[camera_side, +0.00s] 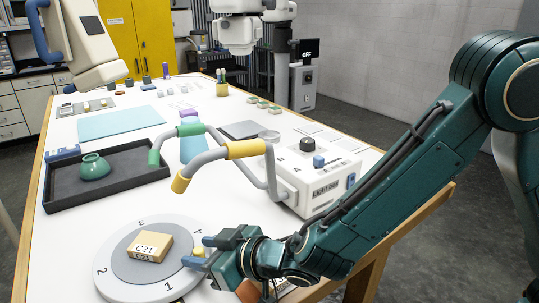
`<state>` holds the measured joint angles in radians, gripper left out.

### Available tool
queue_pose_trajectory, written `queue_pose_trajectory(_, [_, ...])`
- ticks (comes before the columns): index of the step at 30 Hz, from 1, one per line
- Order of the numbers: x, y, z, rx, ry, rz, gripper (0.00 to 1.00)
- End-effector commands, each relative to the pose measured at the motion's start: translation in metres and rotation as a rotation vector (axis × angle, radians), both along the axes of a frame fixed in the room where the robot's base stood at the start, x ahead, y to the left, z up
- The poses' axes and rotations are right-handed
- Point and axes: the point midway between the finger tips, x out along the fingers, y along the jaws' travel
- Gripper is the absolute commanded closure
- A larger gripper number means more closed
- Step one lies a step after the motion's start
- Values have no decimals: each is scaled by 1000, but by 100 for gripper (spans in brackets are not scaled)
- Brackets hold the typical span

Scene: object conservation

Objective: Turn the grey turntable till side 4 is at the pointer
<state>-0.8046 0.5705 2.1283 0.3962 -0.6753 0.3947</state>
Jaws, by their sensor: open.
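The grey turntable (120,285) lies on the white table at the front left. Its rim shows side 1 at the front right, 2 at the left, 3 at the back and what looks like 4 at the right back, beside my gripper. A tan block marked C21 (151,247) sits on its darker middle disc. I cannot make out the pointer.
A white box with a dial (318,180) stands right of the turntable, with bent grey tubing (205,158) with yellow and green sleeves rising beside it. A blue mat (120,122) lies farther back.

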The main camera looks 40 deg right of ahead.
Motion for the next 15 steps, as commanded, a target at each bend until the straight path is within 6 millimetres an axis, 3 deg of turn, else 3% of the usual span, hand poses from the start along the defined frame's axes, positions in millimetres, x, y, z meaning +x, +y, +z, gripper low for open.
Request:
queue_pose_trajectory(4, [0,0,0,0,0,0,59])
queue_pose_trajectory(11, [0,0,0,0,0,0,100])
queue_pose_trajectory(15, [0,0,0,1,0,0,100])
